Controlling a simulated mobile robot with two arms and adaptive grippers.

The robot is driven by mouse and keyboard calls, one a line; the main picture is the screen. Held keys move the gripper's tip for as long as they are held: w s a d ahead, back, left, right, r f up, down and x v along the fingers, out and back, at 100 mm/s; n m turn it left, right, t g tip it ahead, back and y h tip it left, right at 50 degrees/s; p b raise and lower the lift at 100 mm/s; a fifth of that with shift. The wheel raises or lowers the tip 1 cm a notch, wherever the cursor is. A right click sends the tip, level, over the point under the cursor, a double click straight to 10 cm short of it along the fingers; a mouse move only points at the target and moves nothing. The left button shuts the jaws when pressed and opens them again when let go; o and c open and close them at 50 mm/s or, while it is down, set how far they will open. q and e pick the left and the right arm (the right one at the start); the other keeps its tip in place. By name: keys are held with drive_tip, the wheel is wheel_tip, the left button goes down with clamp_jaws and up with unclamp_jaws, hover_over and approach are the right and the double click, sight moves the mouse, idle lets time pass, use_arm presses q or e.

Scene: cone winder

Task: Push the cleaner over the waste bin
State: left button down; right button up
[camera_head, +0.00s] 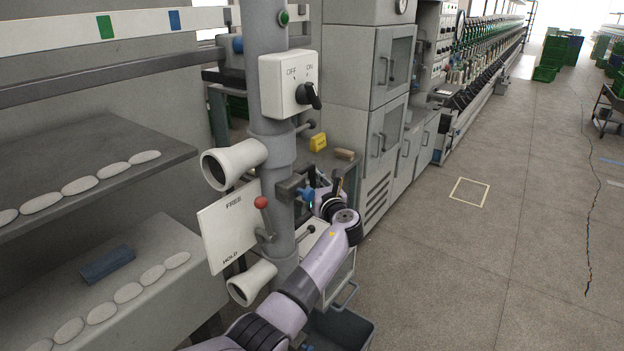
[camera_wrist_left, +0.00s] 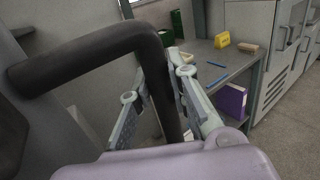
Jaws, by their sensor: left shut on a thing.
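The cleaner (camera_head: 270,80) is a grey upright pipe with two pale nozzles, an OFF/ON switch box (camera_head: 290,82) and a FREE/HOLD plate (camera_head: 228,230). Its red-knobbed lever (camera_head: 261,203) points up, nearer FREE. A dark bent handle (camera_head: 284,188) sticks out from the pipe. My left gripper (camera_head: 311,194) is at this handle. In the left wrist view the handle bar (camera_wrist_left: 85,57) bends down between the fingers of my left gripper (camera_wrist_left: 162,100), which is shut on it. A dark open bin (camera_head: 345,333), perhaps the waste bin, shows at the bottom, partly behind my arm. My right gripper is out of view.
Shelves with white oval pieces (camera_head: 82,185) stand at the left. Behind the pipe is a bench with a yellow block (camera_head: 318,142) and a tan block (camera_head: 344,154). Grey cabinets (camera_head: 365,110) stand beyond.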

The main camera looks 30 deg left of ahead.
use_arm(q)
drive_tip(key=shift+w+d+r, duration=0.1)
drive_tip(key=shift+r, duration=0.15)
drive_tip(key=c, duration=1.9)
unclamp_jaws()
drive_tip(key=o, duration=0.4)
drive_tip(key=shift+w+f, duration=0.2)
drive_tip(key=shift+s, duration=0.1)
drive_tip(key=shift+s, duration=0.1)
drive_tip(key=v, duration=1.2)
